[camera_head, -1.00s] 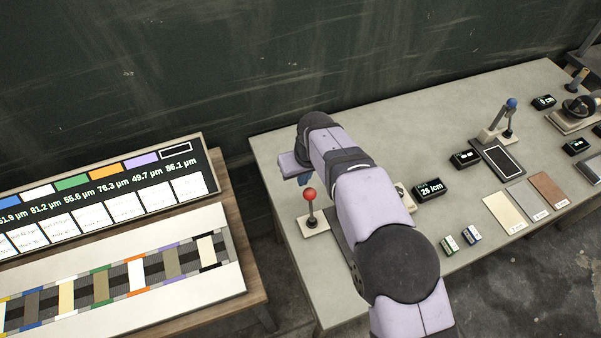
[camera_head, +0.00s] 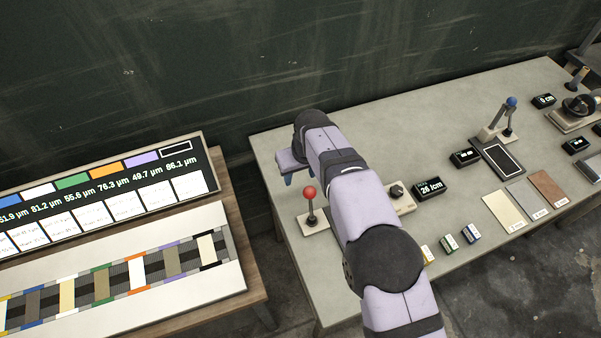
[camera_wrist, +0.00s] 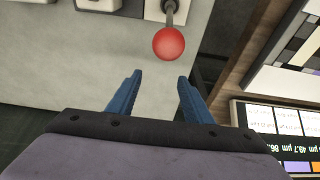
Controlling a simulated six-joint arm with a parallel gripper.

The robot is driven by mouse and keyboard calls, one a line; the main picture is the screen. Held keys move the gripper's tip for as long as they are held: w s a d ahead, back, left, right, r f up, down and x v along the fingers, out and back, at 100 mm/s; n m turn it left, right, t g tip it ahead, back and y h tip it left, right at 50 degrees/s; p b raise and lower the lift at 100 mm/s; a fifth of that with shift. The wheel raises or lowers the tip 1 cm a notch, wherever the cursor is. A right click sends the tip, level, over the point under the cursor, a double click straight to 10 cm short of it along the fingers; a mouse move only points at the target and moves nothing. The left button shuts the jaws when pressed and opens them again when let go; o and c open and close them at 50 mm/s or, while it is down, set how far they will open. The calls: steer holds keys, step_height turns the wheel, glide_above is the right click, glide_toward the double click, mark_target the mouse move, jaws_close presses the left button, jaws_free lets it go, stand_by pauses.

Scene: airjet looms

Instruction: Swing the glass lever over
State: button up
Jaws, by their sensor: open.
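A lever with a red ball knob (camera_head: 310,193) stands upright on a pale base plate (camera_head: 314,226) at the left end of the grey table. In the wrist view the red ball (camera_wrist: 168,43) is beyond the fingertips, roughly between their lines and apart from them. My gripper (camera_wrist: 160,80) is open and empty, with two blue fingers. A second lever with a blue ball (camera_head: 511,102) stands farther right. No label shows which one is the glass lever.
A dark knob on a beige box (camera_head: 399,203) and a "26 /cm" display (camera_head: 429,188) stand right of my arm. Small coloured boxes (camera_head: 448,242) lie at the front edge. A sample board (camera_head: 120,275) and display panel (camera_head: 110,185) are on the left table. The table's back middle is clear.

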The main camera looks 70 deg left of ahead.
steer(key=a+p+v, duration=0.1)
steer(key=p+v, duration=0.3)
steer(key=v, duration=0.3)
steer(key=shift+a+r, duration=0.15)
steer(key=shift+a, duration=0.2)
stand_by(0.4)
steer(key=b+v, duration=0.3)
steer(key=v, duration=0.4)
